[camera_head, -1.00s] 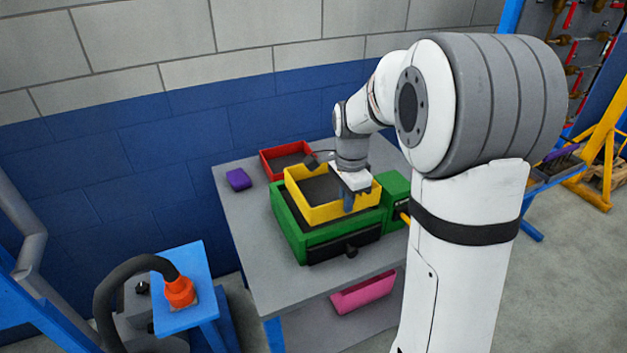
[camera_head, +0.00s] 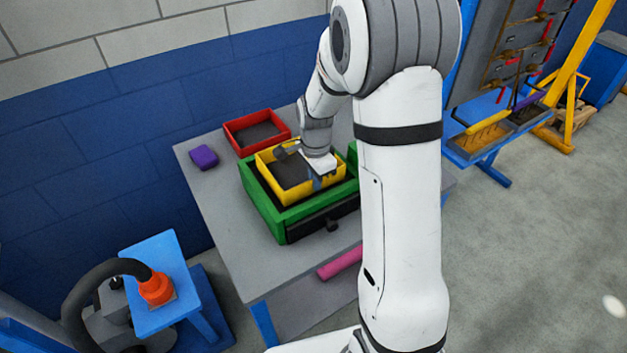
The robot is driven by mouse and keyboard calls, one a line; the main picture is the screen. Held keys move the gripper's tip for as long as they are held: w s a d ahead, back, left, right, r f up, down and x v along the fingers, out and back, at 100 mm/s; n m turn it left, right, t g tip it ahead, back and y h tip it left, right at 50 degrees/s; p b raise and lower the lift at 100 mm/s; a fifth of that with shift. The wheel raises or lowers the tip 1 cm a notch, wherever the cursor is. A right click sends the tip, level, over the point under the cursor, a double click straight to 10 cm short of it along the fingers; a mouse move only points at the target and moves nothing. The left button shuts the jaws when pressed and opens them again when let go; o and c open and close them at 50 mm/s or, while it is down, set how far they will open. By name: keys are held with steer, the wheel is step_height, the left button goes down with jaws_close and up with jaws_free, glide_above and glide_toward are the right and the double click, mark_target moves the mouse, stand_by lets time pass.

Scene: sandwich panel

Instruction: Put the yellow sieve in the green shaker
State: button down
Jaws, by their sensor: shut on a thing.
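The yellow sieve (camera_head: 267,167) is a square frame with a dark mesh floor. It sits over the green shaker (camera_head: 264,205), low within its green walls and toward the back; a dark strip of the shaker's inside shows along the left and front. I cannot tell whether it rests on the shaker's floor. My gripper (camera_head: 318,178) points down at the sieve's right front wall and is shut on that wall. My arm hides the right part of the shaker.
A red tray (camera_head: 252,127) stands behind the shaker and a purple block (camera_head: 204,157) lies at the back left of the grey table (camera_head: 215,206). A pink item (camera_head: 340,263) is on the lower shelf. A blue stand with an orange piece (camera_head: 156,288) stands at the left.

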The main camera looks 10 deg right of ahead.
steer(key=shift+f, duration=0.4)
steer(key=shift+f, duration=0.2)
steer(key=c, duration=1.9)
jaws_free()
steer(key=shift+r, duration=0.2)
